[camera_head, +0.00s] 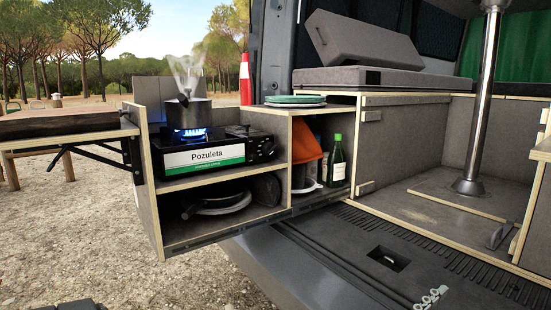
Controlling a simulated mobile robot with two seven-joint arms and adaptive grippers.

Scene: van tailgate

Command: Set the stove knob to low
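The black camping stove (200,158) stands on the upper shelf of the pull-out kitchen box, with a "Pozuleta" label on its front. Its dark knob (266,148) is on the right part of the front; its setting is too small to read. A blue flame (190,134) burns on the burner under a metal pot (188,113), and steam rises from the pot. Neither of my grippers can be made out. A dark shape at the bottom left edge is too cut off to identify.
A folding side table (62,130) adjoins the box on the left. Plates (295,100) lie on the box top at right. Below them are an orange item (307,150) and a green bottle (337,162). Open gravel lies in front; the van floor is at right.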

